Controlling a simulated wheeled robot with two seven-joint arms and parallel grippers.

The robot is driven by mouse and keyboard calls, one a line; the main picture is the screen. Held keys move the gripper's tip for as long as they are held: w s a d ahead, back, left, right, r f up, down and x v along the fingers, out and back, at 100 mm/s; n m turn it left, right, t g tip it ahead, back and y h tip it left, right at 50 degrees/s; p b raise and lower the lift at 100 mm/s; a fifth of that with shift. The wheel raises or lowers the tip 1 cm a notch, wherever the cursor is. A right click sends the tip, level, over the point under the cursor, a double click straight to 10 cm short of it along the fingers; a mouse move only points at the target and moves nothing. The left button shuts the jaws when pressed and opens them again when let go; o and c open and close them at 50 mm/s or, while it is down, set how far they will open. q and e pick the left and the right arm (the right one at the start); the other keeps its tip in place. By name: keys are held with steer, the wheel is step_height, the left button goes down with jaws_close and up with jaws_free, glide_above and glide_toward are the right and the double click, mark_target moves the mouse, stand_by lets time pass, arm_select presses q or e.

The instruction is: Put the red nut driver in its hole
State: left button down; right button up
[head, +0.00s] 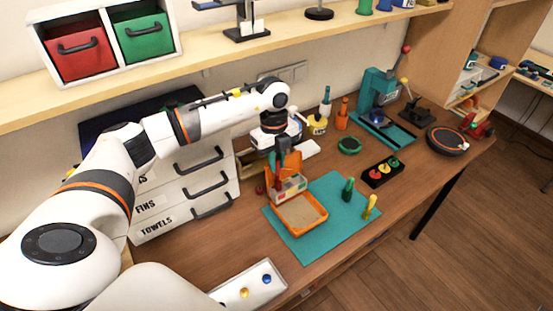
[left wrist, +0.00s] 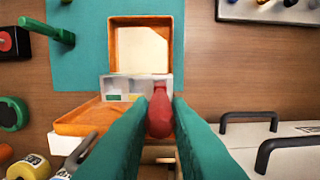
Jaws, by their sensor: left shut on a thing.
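My left gripper (head: 283,165) is over the far left part of the teal mat. In the left wrist view its two green fingers (left wrist: 159,112) are shut on the red nut driver (left wrist: 159,120), whose red handle shows between them. The nut driver's lower end is hidden. A grey block (left wrist: 125,87) with coloured marks lies just ahead of the handle; it also shows in the head view (head: 291,188). I cannot tell whether the driver touches it. An open orange box (head: 302,222) is beside the block. My right gripper is not in view.
A green tool (head: 347,190) and a yellow tool (head: 370,207) stand on the teal mat (head: 328,238). A black block (head: 382,172) with coloured round tops is at the right. White drawers (head: 185,195) stand at the left. A white tray (head: 250,287) is in front.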

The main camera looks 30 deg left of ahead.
arm_select(q)
steer(key=shift+f+b, duration=0.5)
steer(key=shift+f, duration=0.35)
steer(key=c, duration=1.3)
jaws_free()
steer(key=shift+o, duration=0.7)
steer(key=o, duration=0.4)
steer(key=shift+c, duration=0.2)
steer(key=shift+a+r+p, duration=0.15)
steer(key=shift+r+p, duration=1.1)
steer(key=shift+r, duration=0.55)
steer(key=shift+a+r+p, duration=0.1)
steer(key=shift+r+p, duration=1.15)
steer(key=shift+r, duration=0.5)
steer(key=shift+f, duration=0.1)
